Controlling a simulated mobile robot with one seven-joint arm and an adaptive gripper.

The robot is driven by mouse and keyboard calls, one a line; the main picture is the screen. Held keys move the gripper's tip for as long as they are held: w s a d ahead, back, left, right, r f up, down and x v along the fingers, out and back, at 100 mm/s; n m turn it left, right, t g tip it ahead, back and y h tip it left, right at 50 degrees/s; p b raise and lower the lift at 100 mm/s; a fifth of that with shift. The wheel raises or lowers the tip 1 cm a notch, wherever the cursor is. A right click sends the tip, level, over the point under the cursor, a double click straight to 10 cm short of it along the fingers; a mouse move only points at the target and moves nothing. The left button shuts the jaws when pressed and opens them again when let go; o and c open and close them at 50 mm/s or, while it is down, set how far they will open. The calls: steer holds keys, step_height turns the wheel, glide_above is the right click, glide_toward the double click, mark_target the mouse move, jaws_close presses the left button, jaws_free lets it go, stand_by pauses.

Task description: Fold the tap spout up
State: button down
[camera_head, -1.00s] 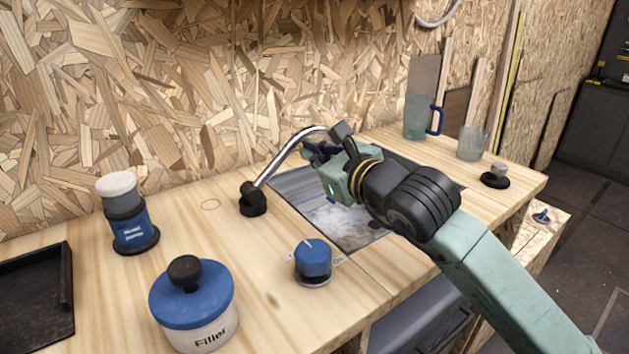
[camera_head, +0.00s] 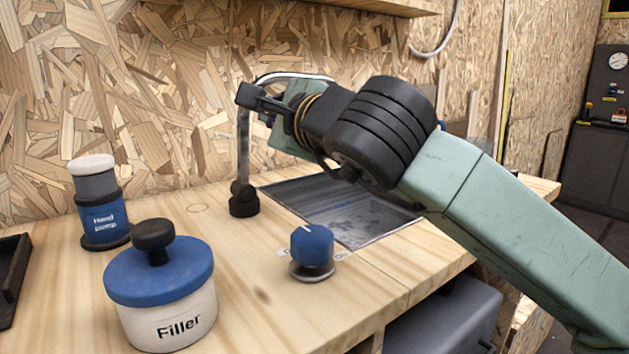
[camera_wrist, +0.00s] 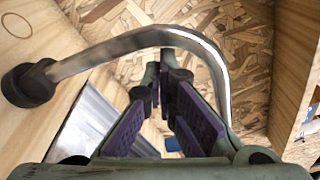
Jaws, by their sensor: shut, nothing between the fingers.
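The tap has a black base (camera_head: 243,203) on the worktop at the left edge of the sink. Its silver spout (camera_head: 243,150) rises almost upright from the base, and its curved top shows above my gripper, bending right. My gripper (camera_head: 252,96) is shut and empty at the upper part of the spout, hiding some of it. In the wrist view the spout (camera_wrist: 120,43) arches from the base (camera_wrist: 28,85) at left, past the fingertips (camera_wrist: 170,62) and down the right side. I cannot tell whether the fingers touch it. The spout's end is hidden.
The sink (camera_head: 345,210) lies under my arm. A blue knob (camera_head: 312,247) stands in front of it. A filler pot (camera_head: 160,285), a hand pump (camera_head: 100,205) and a black tray (camera_head: 12,275) stand at left. The chipboard wall is close behind the tap.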

steer(key=shift+s+a+r+n, duration=0.15)
steer(key=shift+s+a+n, duration=0.15)
steer(key=shift+n, duration=0.1)
stand_by(0.4)
